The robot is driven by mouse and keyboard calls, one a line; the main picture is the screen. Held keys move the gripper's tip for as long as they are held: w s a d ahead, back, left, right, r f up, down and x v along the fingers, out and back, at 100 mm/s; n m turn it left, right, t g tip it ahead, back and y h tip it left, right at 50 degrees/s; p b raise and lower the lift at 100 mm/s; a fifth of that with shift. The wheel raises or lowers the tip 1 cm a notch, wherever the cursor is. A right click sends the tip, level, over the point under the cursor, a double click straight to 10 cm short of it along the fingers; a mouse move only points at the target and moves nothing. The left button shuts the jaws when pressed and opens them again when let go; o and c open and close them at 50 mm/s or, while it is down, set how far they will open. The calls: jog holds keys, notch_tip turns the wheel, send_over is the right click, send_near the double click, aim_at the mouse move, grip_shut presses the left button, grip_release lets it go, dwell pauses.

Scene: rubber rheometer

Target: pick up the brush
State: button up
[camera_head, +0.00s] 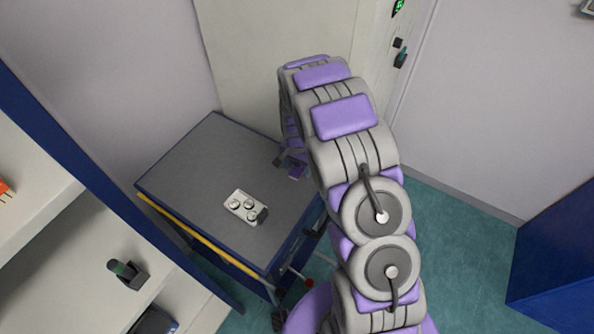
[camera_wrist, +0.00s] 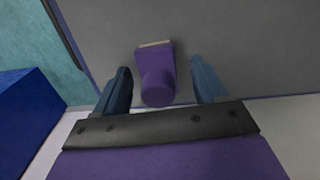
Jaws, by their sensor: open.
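A purple brush-like object (camera_wrist: 157,80) with a rounded handle end and a thin pale strip at its far edge shows in the wrist view, over the grey cart top. My gripper (camera_wrist: 160,72) is open, with one dark blue finger on each side of it and gaps visible on both sides. I cannot tell how far above the top the fingers are. In the head view my gripper (camera_head: 287,164) is over the right back part of the cart top (camera_head: 190,165), partly hidden by my arm.
A white tray with round metal pieces (camera_head: 245,207) lies on the cart top. A yellow rail (camera_head: 205,243) runs along the cart's front. White shelves (camera_head: 70,250) stand at left, with a dark device (camera_head: 128,270). A blue block (camera_head: 555,265) stands at right. Green floor lies between.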

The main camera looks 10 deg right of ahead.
jog(key=shift+c, duration=0.3)
jog(key=c, duration=1.1)
jog(key=shift+r, duration=0.6)
jog(key=shift+s+a+r+p, duration=0.1)
jog(key=shift+s+r+p, duration=0.2)
jog(key=shift+r, duration=0.35)
jog(key=shift+s+r+p, duration=0.1)
jog(key=shift+r+p, duration=0.25)
jog(key=shift+r, duration=0.25)
jog(key=s+a, duration=0.1)
jog(key=s, duration=0.4)
jog(key=s+a+p, duration=0.1)
jog(key=s, duration=0.4)
jog(key=s+a+r+p, duration=0.1)
jog(key=s, duration=0.4)
jog(key=shift+r, duration=0.1)
